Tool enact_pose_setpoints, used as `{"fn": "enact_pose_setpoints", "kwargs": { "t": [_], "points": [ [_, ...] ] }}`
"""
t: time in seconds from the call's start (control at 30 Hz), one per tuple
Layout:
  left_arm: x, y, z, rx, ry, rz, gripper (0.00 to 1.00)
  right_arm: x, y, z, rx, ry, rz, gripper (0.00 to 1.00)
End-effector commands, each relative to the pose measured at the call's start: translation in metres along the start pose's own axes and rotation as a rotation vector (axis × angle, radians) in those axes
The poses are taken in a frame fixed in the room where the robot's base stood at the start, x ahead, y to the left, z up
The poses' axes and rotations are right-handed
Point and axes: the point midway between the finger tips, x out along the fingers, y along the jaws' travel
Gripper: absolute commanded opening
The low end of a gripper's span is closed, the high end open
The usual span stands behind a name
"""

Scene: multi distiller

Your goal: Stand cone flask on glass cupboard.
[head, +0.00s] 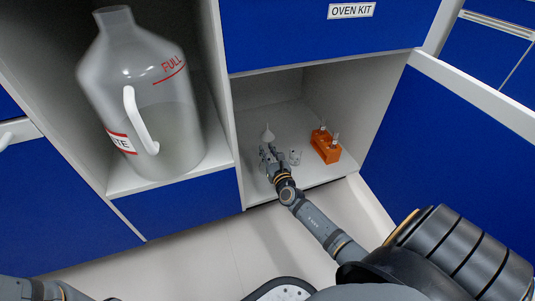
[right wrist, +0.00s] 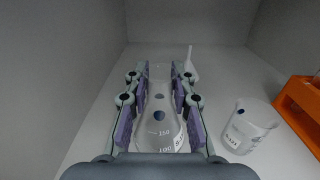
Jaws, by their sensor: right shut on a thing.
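The cone flask (right wrist: 160,128) is clear glass with volume marks and stands between the fingers of my right gripper in the right wrist view. My right gripper (right wrist: 159,95) is shut on it. In the head view my right gripper (head: 268,155) reaches into the open white cupboard compartment (head: 285,186) below the drawer labelled OVEN KIT, and mostly hides the flask. I cannot tell whether the flask touches the shelf. Only a bit of my left arm shows at the lower left of the head view; its gripper is out of view.
A clear beaker (head: 295,158) stands right of my right gripper. An orange rack (head: 326,147) with small bottles is further right. A white funnel (head: 268,133) stands behind the gripper. A large waste jug (head: 145,95) fills the left compartment. A blue door (head: 440,150) is open at right.

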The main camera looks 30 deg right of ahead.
Motion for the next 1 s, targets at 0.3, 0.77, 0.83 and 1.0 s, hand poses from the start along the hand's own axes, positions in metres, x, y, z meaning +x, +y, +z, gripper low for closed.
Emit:
{"fn": "enact_pose_setpoints", "kwargs": {
  "t": [0.3,0.77,0.83,1.0],
  "points": [
    [0.000,0.000,-0.001,-0.002,0.002,-0.002,0.47,0.000,0.000,-0.001,0.000,-0.001,0.000,0.00],
    [0.002,0.000,-0.004,-0.007,0.010,-0.004,0.47,0.000,0.000,-0.004,0.000,0.000,0.000,0.47],
    [0.002,0.000,-0.004,-0.007,0.010,-0.004,0.47,0.000,0.000,-0.004,0.000,0.000,0.000,0.47],
    [0.002,0.000,0.001,0.002,0.002,0.001,0.47,-0.007,0.000,0.001,-0.001,0.003,0.000,0.47]
  ]
}}
